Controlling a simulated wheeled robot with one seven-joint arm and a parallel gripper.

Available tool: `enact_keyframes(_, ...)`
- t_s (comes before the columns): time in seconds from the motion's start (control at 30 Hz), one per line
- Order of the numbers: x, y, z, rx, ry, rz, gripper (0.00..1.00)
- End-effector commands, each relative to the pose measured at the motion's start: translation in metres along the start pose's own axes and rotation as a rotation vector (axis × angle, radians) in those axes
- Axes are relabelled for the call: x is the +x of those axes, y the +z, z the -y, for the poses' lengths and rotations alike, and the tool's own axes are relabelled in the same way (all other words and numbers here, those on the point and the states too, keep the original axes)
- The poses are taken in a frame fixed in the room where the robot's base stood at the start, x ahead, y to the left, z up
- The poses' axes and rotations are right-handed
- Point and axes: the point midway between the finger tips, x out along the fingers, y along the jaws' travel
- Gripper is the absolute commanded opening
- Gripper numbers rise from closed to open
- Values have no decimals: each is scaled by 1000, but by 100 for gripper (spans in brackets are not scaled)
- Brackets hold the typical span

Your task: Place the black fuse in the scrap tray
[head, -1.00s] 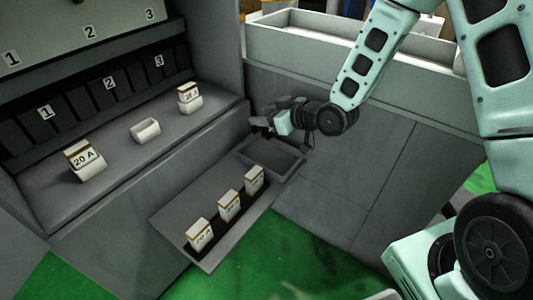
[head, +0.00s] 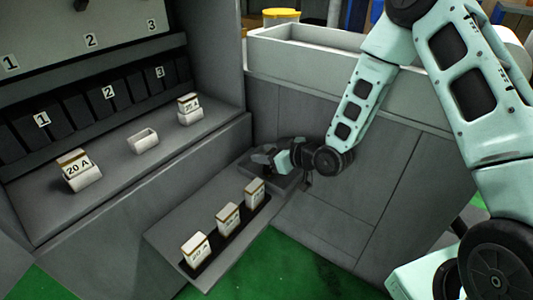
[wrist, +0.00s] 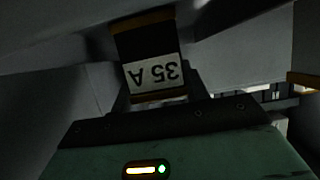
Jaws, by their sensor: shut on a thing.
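The black fuse (wrist: 150,45) has a white label reading "35 A", upside down in the wrist view, and orange-brown bands. In the head view the fuse is hard to make out against the dark gripper. The scrap tray (head: 291,186) is a dark grey open tray at the far right end of the pull-out shelf. My gripper is low over it and hides much of its inside. I cannot tell whether the fuse touches the tray floor.
Several white fuses (head: 228,217) stand in a black rack on the shelf (head: 165,235) beside the tray. In the cabinet, white holders 1 (head: 88,180) and 3 (head: 190,118) carry fuses; the middle holder (head: 143,140) is empty. A grey panel rises behind the tray.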

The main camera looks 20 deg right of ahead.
Motion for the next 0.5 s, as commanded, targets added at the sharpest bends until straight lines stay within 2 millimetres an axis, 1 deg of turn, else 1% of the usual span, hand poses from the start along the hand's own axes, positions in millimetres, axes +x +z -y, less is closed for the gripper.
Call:
enact_keyframes(0.03,1,3,0,0,0,0,20)
enact_keyframes(0.07,1,2,0,0,0,0,54)
enact_keyframes(0.1,1,1,0,0,0,0,65)
enact_keyframes(0.13,1,1,0,0,0,0,67)
enact_keyframes(0.4,0,0,0,0,0,0,67)
enact_keyframes(0.5,-4,-3,0,0,1,1,67)
